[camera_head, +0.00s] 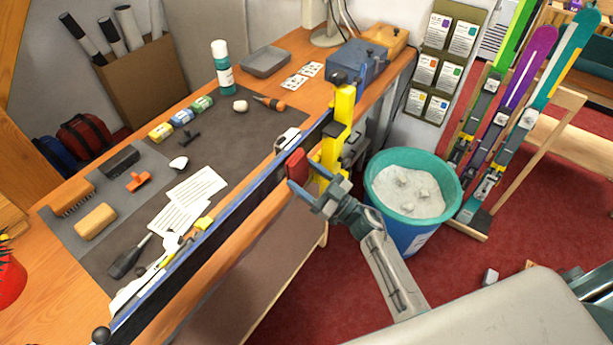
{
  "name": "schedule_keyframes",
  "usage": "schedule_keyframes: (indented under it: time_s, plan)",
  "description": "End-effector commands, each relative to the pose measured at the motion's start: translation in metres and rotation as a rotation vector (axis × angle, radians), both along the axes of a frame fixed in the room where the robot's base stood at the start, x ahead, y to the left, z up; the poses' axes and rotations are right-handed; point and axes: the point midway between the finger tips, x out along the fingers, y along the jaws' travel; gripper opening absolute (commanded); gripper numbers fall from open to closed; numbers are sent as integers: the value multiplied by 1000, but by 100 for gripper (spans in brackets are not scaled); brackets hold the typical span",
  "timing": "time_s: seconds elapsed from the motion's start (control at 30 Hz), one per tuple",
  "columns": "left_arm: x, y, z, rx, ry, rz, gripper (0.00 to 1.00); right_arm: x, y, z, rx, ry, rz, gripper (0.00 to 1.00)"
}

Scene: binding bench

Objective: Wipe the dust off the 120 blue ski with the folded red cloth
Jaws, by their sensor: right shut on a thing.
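The blue ski (215,243) runs along the front edge of the bench, from the lower left up to a yellow clamp (343,108). It looks set on its edge, with a dark blue side facing out. My right gripper (303,184) is shut on the folded red cloth (297,164), by the outer side of the ski near the yellow clamp. The cloth looks to be against the ski, but contact is hard to tell. I cannot make out dust on the ski. My left gripper is not in view.
The bench (55,215) carries brushes, a cork block (95,221), papers, wax blocks and a green bottle (222,68). A teal bin (374,208) stands right of my gripper. A rack with several skis (517,70) is at the right.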

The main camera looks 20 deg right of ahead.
Motion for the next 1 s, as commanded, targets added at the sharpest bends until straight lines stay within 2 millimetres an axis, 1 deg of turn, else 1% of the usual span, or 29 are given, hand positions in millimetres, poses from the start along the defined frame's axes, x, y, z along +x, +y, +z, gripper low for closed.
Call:
schedule_keyframes:
  time_s: [1.0]
  plan:
    - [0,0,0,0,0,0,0,16,12,0,0,0,0,43]
